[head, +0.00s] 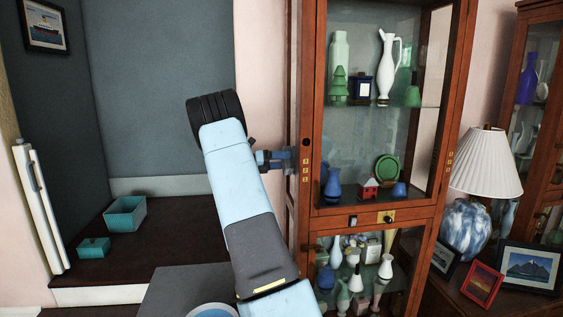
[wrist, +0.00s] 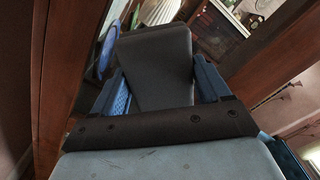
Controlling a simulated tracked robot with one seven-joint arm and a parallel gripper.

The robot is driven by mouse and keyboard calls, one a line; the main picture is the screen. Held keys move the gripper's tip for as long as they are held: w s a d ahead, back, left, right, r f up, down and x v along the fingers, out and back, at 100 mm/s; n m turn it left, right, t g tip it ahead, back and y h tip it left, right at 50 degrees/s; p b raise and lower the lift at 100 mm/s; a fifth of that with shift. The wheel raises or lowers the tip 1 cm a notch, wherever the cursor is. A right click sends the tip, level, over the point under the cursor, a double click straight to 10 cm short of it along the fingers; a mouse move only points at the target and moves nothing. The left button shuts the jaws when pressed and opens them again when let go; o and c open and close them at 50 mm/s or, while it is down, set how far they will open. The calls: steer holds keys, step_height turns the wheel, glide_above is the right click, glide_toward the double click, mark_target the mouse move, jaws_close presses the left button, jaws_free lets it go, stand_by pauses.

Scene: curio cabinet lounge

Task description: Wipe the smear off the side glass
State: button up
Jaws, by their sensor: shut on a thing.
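My gripper (head: 282,159) is beside the left side of the tall wooden cabinet (head: 311,130), close to its front post. In the wrist view my gripper (wrist: 162,88) has its blue fingers on either side of a dark grey flat pad (wrist: 155,65) and is shut on it. The pad hides much of what lies beyond. I cannot tell whether the pad touches the cabinet. The side glass is seen too edge-on in the head view to make out, and I see no smear in either view.
Green, white and blue ornaments, such as a white jug (head: 385,68), stand inside the cabinet. A lamp (head: 465,230) and framed pictures (head: 483,284) stand at right. Two teal boxes (head: 125,215) sit on the dark ledge (head: 165,240) at left.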

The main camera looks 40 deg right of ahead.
steer(key=shift+v, duration=2.8)
steer(key=shift+v, duration=1.55)
